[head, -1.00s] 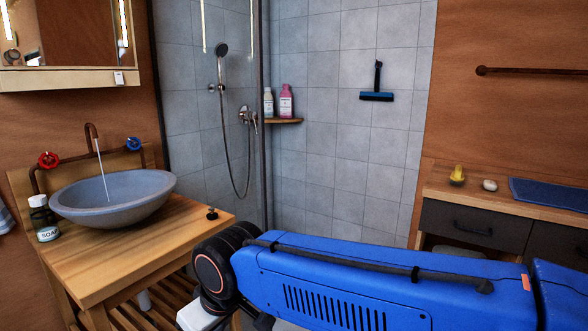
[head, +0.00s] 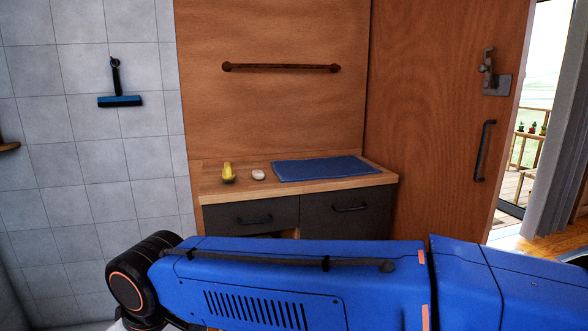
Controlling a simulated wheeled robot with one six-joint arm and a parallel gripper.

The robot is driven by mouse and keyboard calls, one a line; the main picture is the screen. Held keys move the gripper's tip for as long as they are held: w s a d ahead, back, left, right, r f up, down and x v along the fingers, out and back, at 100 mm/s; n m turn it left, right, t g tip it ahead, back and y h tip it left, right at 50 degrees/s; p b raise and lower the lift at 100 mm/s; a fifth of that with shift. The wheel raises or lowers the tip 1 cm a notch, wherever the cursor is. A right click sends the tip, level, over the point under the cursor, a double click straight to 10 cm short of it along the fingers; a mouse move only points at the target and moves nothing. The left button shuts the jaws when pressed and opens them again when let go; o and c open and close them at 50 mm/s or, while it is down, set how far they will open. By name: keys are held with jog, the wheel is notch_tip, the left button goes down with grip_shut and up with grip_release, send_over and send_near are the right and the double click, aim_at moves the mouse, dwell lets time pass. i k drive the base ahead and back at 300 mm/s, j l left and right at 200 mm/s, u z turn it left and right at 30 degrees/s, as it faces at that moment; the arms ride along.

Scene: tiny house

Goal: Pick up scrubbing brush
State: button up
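A small yellow object (head: 228,174) stands near the left end of the wooden counter (head: 220,190) in the head view. It may be the scrubbing brush, but it is too small to tell for sure. A blue and black squeegee-like tool (head: 119,95) hangs on the tiled wall to the left. My blue arm crosses the lower part of the view, in front of the counter. My gripper is not in view.
A pale round object (head: 258,174) lies beside the yellow one. Dark drawers (head: 252,215) are below, and a brown rail (head: 282,67) is above. A wooden door (head: 436,110) stands at the right, beside an opening outdoors.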

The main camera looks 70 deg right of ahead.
aim_at(228, 174)
jog(key=j+z, duration=0.15)
jog(key=z, duration=1.3)
jog(key=l+z, duration=0.1)
jog(key=i+j+u, duration=0.1)
jog(key=u, duration=0.95)
jog(key=k+j+u, duration=0.1)
jog(key=u, duration=1.3)
jog(key=z, duration=0.4)
jog(key=l+z, duration=0.1)
jog(key=z, duration=0.3)
jog(key=i+z, duration=0.1)
jog(key=z, duration=0.7)
jog(key=k+z, duration=0.15)
jog(key=z, duration=0.75)
